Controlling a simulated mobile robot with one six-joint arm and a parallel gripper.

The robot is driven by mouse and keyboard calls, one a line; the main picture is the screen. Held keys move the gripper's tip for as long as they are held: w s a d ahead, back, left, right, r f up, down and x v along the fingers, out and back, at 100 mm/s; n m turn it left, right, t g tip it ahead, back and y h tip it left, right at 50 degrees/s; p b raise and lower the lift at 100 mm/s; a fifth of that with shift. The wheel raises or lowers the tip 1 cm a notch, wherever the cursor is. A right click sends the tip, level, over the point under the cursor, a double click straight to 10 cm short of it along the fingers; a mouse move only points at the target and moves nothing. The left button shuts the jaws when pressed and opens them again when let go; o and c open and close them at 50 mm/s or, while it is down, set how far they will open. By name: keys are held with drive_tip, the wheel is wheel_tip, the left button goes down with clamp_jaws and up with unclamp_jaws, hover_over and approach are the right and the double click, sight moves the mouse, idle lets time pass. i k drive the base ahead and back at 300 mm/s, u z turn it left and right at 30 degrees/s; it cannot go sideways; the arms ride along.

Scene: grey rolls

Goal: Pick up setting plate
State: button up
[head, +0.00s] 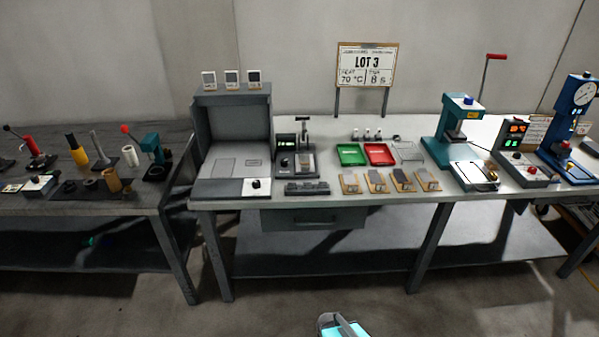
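No item is clearly marked as the setting plate, and I cannot tell which one it is. Flat candidates on the main bench are a pale metal plate (475,176) in front of the teal press (459,130), and a thin clear or outlined plate (408,151) right of the red tray. Several small tan boards with grey pieces (376,182) lie along the front edge. A grey and cyan part of my own arm (342,326) shows at the bottom edge, well short of the bench. The fingers cannot be made out, and nothing held is visible.
The main bench (330,192) also holds a grey hooded station (233,145), a green tray (351,154), a red tray (379,153), control boxes and a blue dial press (572,125). A LOT 3 sign (367,65) stands behind. A darker bench (80,203) with tools is left. The floor in front is clear.

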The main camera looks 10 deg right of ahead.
sight(304, 163)
drive_tip(key=u, duration=0.4)
drive_tip(key=k, duration=1.1)
drive_tip(key=u, duration=0.75)
drive_tip(key=i, duration=2.3)
drive_tip(key=z, duration=0.3)
